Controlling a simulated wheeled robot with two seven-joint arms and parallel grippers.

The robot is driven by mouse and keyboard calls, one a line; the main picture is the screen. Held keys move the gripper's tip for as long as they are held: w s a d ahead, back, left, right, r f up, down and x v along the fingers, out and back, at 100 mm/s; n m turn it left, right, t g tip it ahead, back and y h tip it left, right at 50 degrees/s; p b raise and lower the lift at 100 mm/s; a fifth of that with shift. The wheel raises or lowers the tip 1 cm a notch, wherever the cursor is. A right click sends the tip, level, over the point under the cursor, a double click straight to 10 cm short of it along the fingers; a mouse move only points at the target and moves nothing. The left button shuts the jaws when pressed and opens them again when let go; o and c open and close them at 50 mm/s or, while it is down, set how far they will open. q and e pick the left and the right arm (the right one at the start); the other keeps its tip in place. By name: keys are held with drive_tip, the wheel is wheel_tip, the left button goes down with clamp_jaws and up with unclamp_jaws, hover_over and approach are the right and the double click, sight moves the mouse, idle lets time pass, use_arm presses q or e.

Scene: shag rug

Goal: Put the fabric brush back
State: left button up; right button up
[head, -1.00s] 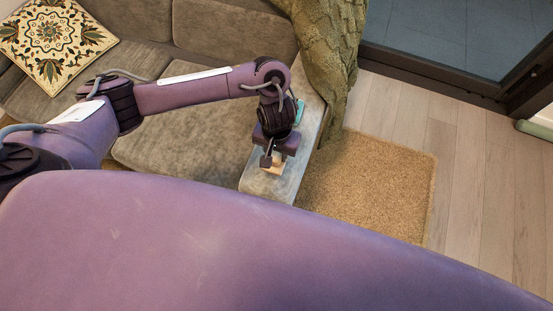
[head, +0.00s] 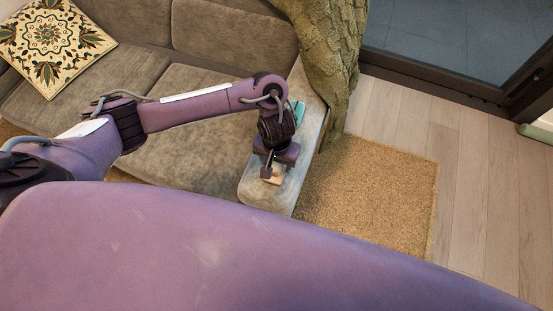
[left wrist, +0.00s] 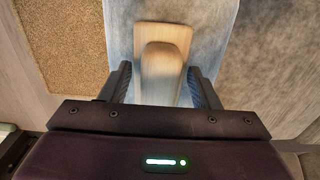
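The fabric brush (left wrist: 163,62) has a light wooden body with a raised, rounded handle part. It lies on the sofa's armrest (left wrist: 215,45). In the head view a small part of the brush (head: 276,180) shows below my left gripper (head: 270,172). In the left wrist view the fingers of my left gripper (left wrist: 160,88) are apart, one on each side of the brush's near end, with gaps visible between them and the wood. My right gripper is not in view.
A teal object (head: 299,108) lies farther back on the armrest. The tan shag rug (head: 375,190) lies on the wood floor to the right. A patterned cushion (head: 48,42) sits on the sofa at left.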

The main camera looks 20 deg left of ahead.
use_arm(q)
drive_tip(key=shift+r, duration=0.25)
wheel_tip(320, 180, up, 12)
drive_tip(key=p, duration=0.7)
drive_tip(key=shift+p, duration=0.35)
drive_tip(key=shift+f, duration=0.1)
